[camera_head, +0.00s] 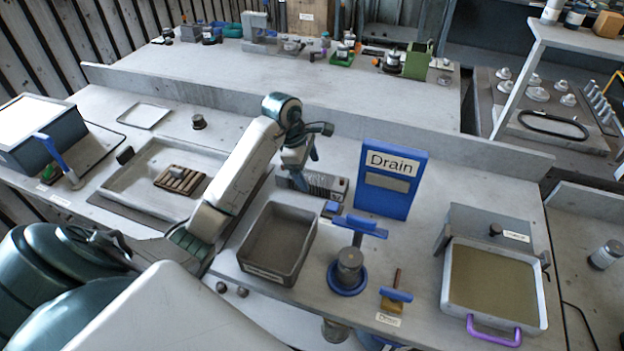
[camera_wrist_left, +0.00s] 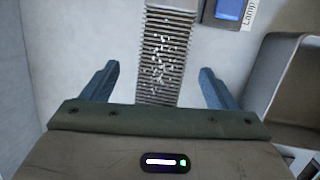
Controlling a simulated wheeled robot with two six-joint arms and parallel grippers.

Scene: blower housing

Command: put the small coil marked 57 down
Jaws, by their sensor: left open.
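My left gripper (camera_head: 303,168) is over the middle of the bench, pointing down. In the left wrist view its two blue fingers (camera_wrist_left: 158,72) are wide apart, with nothing held between them. Below and beyond them lies a grey ribbed block (camera_wrist_left: 167,50) with white specks; it also shows beside the gripper in the head view (camera_head: 326,186). I cannot make out the mark 57 on anything, so I cannot tell which thing is the small coil. A small dark round piece (camera_head: 198,121) stands at the back left of the bench. My right gripper is not in view.
A grey open bin (camera_head: 313,232) stands right of my left arm. A blue Drain sign (camera_head: 388,180) stands behind a blue-handled cylinder (camera_head: 350,262). A sand-coloured tray (camera_head: 543,310) is at right. A shallow tray (camera_head: 120,186) holds a slotted wooden block (camera_head: 180,180) at left.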

